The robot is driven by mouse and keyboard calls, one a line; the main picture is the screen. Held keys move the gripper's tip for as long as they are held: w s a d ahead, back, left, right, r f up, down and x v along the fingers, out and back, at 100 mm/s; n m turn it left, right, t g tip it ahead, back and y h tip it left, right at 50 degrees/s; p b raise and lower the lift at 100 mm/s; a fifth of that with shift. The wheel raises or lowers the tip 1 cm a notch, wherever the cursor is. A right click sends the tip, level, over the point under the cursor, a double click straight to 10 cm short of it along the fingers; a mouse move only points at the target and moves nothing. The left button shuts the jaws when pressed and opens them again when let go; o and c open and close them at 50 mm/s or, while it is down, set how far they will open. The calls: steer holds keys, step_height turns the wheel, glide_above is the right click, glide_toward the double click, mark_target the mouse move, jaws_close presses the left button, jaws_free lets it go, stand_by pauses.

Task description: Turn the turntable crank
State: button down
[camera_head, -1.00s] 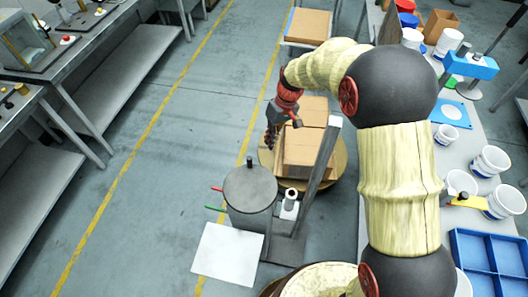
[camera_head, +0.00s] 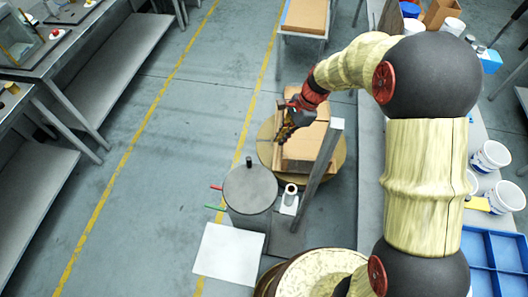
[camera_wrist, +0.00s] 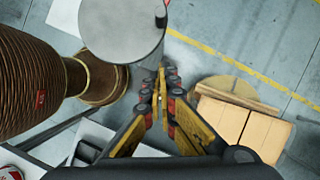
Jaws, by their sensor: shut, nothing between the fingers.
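The turntable (camera_head: 333,168) is a round tan plate on the floor, with cardboard boxes on it. It also shows in the wrist view (camera_wrist: 228,87). Nearer me stands a grey drum with a round top disc (camera_head: 249,190); a black upright peg (camera_head: 249,162), which looks like the crank handle, stands at the disc's far edge. The peg shows at the top of the wrist view (camera_wrist: 161,16). My gripper (camera_head: 282,140) is shut and empty, over the left part of the turntable beside the boxes, apart from the peg. In the wrist view its fingertips (camera_wrist: 161,88) meet below the disc.
A slanted grey post (camera_head: 318,175) rises beside the boxes (camera_head: 304,142). Red (camera_head: 216,187) and green (camera_head: 214,208) rods stick out left of the drum. A white panel (camera_head: 228,252) lies in front.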

glide_toward(256, 165)
step_height(256, 165, down, 3)
steer(key=d, duration=0.3)
steer(key=a, duration=0.3)
steer(key=shift+s+a+f, duration=0.15)
steer(key=shift+a+f, duration=0.1)
steer(key=shift+f, duration=0.15)
steer(key=shift+s+a, duration=0.2)
steer(key=shift+a, duration=0.35)
